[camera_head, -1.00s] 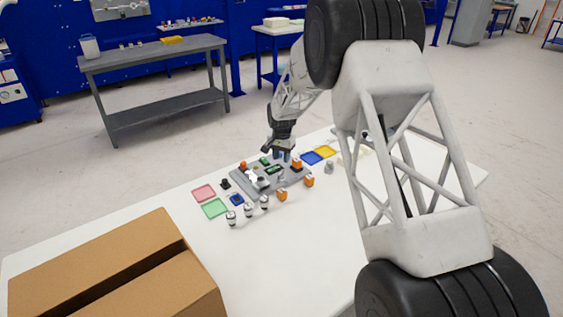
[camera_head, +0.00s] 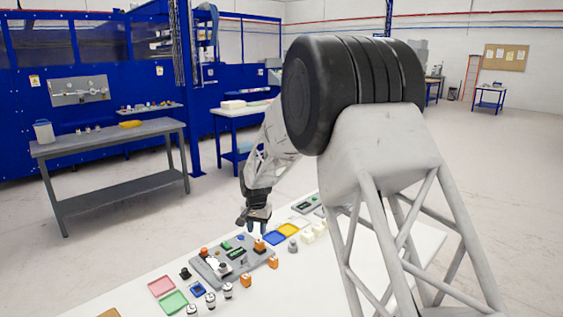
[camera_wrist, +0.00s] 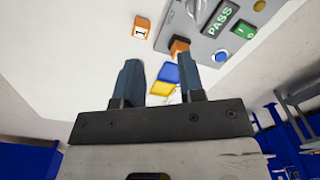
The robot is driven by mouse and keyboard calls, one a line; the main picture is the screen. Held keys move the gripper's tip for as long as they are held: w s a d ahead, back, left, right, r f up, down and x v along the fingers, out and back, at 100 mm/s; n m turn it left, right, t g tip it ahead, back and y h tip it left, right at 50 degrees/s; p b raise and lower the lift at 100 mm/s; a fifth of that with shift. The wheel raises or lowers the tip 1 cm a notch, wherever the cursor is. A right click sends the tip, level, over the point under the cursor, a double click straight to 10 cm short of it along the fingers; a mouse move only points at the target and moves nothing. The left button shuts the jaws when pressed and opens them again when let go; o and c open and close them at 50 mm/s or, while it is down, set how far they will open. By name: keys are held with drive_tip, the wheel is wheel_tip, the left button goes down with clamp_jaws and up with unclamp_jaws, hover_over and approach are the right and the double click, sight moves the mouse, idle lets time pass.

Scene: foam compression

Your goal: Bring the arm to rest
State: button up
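My gripper (camera_head: 256,228) is above the white table, near the back right corner of the grey panel (camera_head: 213,276). In the wrist view my gripper's two fingers (camera_wrist: 160,75) stand apart with nothing between them, so it is open and empty. The grey panel (camera_wrist: 213,43) shows at the top right of the wrist view, with a green display reading PASS. An orange block (camera_wrist: 143,26) marked 1 lies on the table left of the panel, and another orange piece (camera_wrist: 179,46) is at the panel's edge.
A pink tray (camera_head: 161,286), a green tray (camera_head: 173,302), a blue tray (camera_head: 274,238) and a yellow tray (camera_head: 288,230) lie around the panel. Several small cylinders and orange blocks stand along its front. A grey bench (camera_head: 110,140) stands behind left, apart from the table.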

drive_tip(key=s+d+r+n+t, duration=0.1)
drive_tip(key=s+d+r, duration=0.8)
drive_tip(key=s, duration=0.3)
drive_tip(key=s+d+r, duration=0.9)
drive_tip(key=s, duration=0.3)
drive_tip(key=s+d, duration=0.3)
drive_tip(key=s, duration=0.7)
drive_tip(key=s+d+n, duration=0.1)
drive_tip(key=s+d, duration=0.2)
drive_tip(key=s, duration=0.7)
drive_tip(key=s+d+t, duration=0.1)
drive_tip(key=s+d, duration=0.2)
drive_tip(key=s, duration=0.7)
drive_tip(key=shift+d+f+n, duration=0.25)
drive_tip(key=shift+d+n, duration=0.05)
